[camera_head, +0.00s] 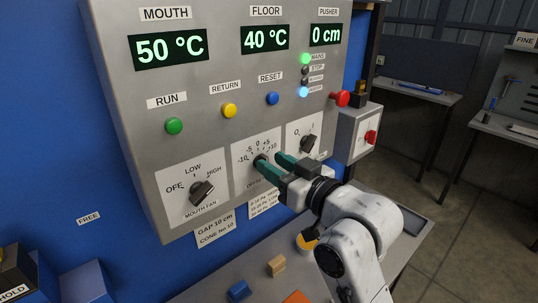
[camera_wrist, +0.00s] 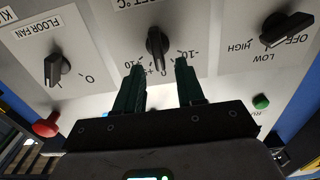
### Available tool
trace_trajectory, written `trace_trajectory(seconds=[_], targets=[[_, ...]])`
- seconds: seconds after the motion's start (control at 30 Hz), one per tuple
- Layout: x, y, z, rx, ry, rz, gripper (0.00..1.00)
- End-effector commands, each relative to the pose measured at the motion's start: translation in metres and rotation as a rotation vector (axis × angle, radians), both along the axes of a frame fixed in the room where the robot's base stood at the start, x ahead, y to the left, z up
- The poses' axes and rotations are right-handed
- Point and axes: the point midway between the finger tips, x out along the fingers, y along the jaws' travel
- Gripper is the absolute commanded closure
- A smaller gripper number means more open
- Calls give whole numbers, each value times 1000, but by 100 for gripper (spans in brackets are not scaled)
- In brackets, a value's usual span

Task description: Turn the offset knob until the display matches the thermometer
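The offset knob (camera_head: 261,160) is a small black knob on a white plate with a scale from -10 to +10. In the wrist view the knob (camera_wrist: 156,42) appears upside down, its narrow end toward the 0 side of the scale; its exact setting is unclear. My gripper (camera_head: 277,166) is open, its two teal fingers at the plate. In the wrist view its fingertips (camera_wrist: 159,64) are spread to either side of the knob's line; contact is unclear. The MOUTH display (camera_head: 169,48) reads 50 °C and the FLOOR display (camera_head: 265,38) 40 °C. I cannot identify a thermometer.
The mouth fan knob (camera_head: 201,191) and the floor fan knob (camera_head: 308,144) flank the offset plate. Green (camera_head: 174,126), yellow (camera_head: 230,110) and blue (camera_head: 272,98) buttons sit above. A red knob (camera_head: 342,98) juts out at right. Blocks lie on the table below.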

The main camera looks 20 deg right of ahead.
Motion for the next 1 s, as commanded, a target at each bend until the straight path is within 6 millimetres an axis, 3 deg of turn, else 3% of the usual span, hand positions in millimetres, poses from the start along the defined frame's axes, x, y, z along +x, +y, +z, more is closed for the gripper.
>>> trace_trajectory(seconds=[0.2,0.53,0.93,1.0], targets=[[19,7,1,0,0,1,62],[22,8,-1,1,1,0,62],[22,7,-1,0,0,1,99],[22,8,-1,0,1,1,100]])
